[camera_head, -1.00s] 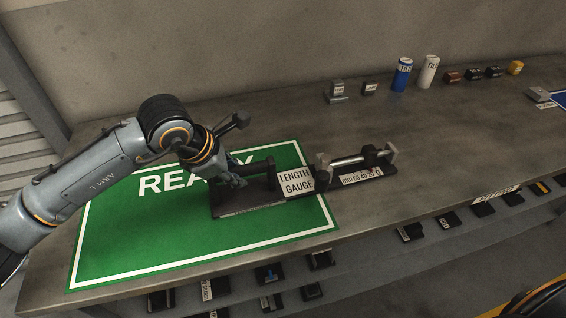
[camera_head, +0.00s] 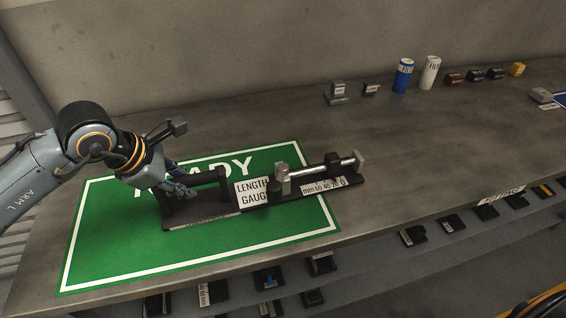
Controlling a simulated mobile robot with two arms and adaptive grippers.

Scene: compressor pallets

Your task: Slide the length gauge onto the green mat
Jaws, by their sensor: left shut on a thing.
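The length gauge (camera_head: 252,193) is a long black fixture with a white "LENGTH GAUGE" label, a raised black handle bar at its left and a silver rod and a scale at its right. The green mat (camera_head: 110,245) with a white border and "READY" lettering lies on the bench. Most of the gauge lies over the mat; its right end sticks out past the mat's right edge onto bare bench. My left gripper (camera_head: 182,190) is shut on the gauge's handle at the left end, and hides part of it and of the lettering. My right gripper is not in view.
Behind on the bench stand a blue can (camera_head: 403,76), a white can (camera_head: 429,73), a grey block (camera_head: 337,92) and several small parts. A shelf below the front edge holds several dark parts (camera_head: 413,236). The bench right of the gauge is clear.

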